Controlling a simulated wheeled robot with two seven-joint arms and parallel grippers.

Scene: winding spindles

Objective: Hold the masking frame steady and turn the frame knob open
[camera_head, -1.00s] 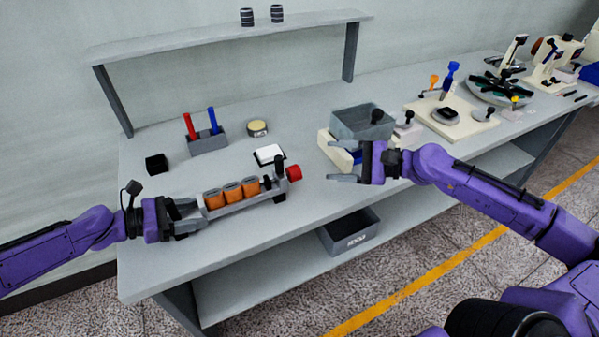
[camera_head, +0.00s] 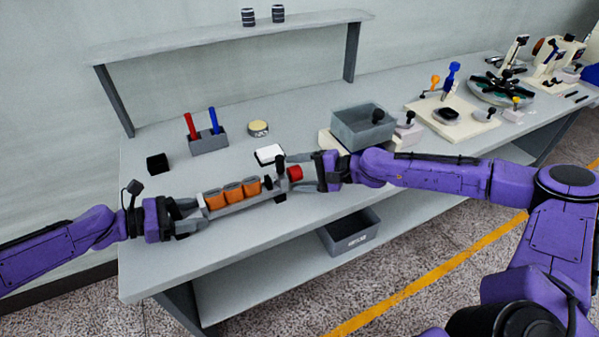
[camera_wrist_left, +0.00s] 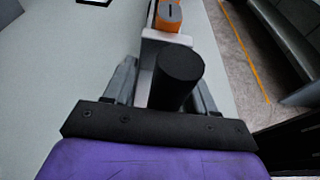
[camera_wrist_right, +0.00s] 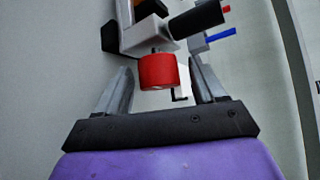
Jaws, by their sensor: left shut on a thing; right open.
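The masking frame (camera_head: 232,207) is a grey rail holding orange blocks (camera_head: 231,191) in a row. Its red frame knob (camera_head: 295,173) sits at the right end. My left gripper (camera_head: 190,217) is shut on the frame's left end; the left wrist view shows the fingers on either side of it, beside a black cylinder (camera_wrist_left: 179,76). My right gripper (camera_head: 300,172) is open around the knob's end. In the right wrist view the red knob (camera_wrist_right: 158,71) lies between the two spread fingers, with a gap at each side.
A holder with red and blue handles (camera_head: 208,142), a black cube (camera_head: 158,163), a round tin (camera_head: 258,128) and a white pad (camera_head: 269,154) stand behind the frame. A grey bin (camera_head: 362,128) is behind my right arm. Another bin (camera_head: 349,232) sits on the lower shelf.

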